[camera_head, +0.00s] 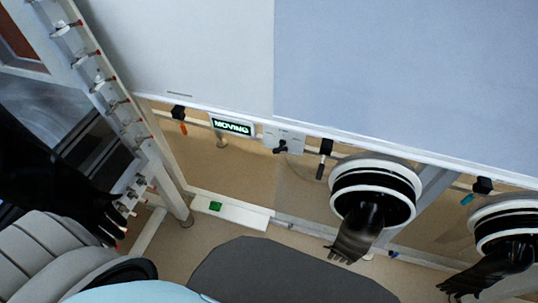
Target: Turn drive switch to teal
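A light grey plate with a small black knob (281,148) sits on the lower rail of the glovebox, right of a lit display (232,127) that reads "MOVING". I cannot tell for sure that this knob is the drive switch, nor which way it is set. A black fitting with a teal tip (467,199) hangs at the far right. Another with an orange tip (183,129) hangs left of the display. A third, dark one (323,163) hangs right of the knob. Neither of my grippers can be made out in the head view.
Black gloves hang from white-ringed ports, one at centre right (357,232) and one at lower right (501,272). A black hand-shaped glove (97,218) shows at left beside a slanted frame with red-tipped fittings (103,83). A white floor box (241,213) has a green patch.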

